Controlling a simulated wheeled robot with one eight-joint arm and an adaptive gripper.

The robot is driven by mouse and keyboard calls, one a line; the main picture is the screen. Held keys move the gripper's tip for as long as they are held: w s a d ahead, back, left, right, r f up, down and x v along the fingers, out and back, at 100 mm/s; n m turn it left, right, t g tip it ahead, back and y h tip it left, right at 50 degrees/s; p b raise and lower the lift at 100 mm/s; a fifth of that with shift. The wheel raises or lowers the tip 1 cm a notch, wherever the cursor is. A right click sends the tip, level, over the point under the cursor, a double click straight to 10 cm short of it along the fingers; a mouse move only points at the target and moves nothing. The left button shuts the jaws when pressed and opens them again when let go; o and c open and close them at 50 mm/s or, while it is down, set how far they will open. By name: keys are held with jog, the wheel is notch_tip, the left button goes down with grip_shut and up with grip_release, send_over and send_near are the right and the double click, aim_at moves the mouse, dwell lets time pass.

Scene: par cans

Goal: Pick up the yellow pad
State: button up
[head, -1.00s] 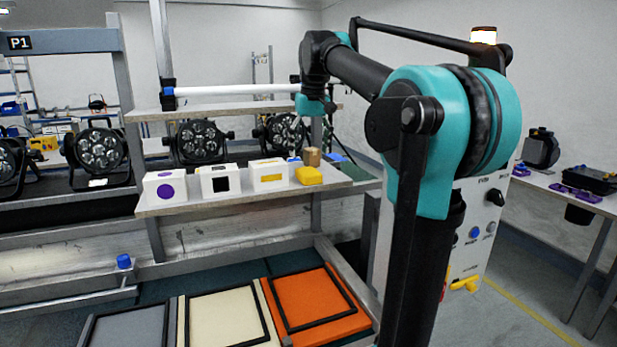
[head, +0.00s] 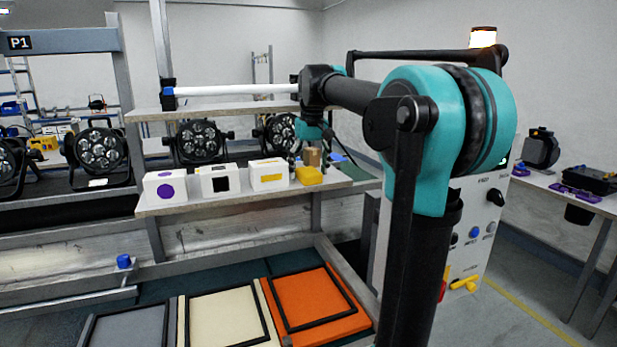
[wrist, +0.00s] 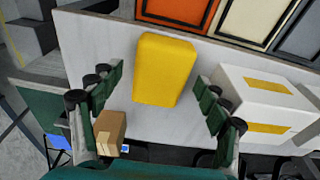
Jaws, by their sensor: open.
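The yellow pad (head: 309,175) lies at the right end of the lower shelf (head: 240,199). In the wrist view the yellow pad (wrist: 164,69) sits between and ahead of my gripper's fingertips, on the pale shelf surface. My gripper (wrist: 157,88) is open and empty, with its dark fingers spread to either side of the pad. In the head view my gripper (head: 312,158) is over the right end of the shelf, just above the pad; the fingers are small there. I cannot tell whether they touch it.
A small cardboard box (wrist: 110,131) stands close to the left finger in the wrist view. A white box with yellow marks (wrist: 265,105) stands close on the right. Other white boxes (head: 220,180) line the shelf. An upper shelf (head: 230,108) is above. Framed trays (head: 310,298) lie below.

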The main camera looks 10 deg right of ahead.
jog(key=shift+f, duration=0.2)
dwell(0.4)
jog(key=shift+c, duration=0.4)
jog(key=c, duration=1)
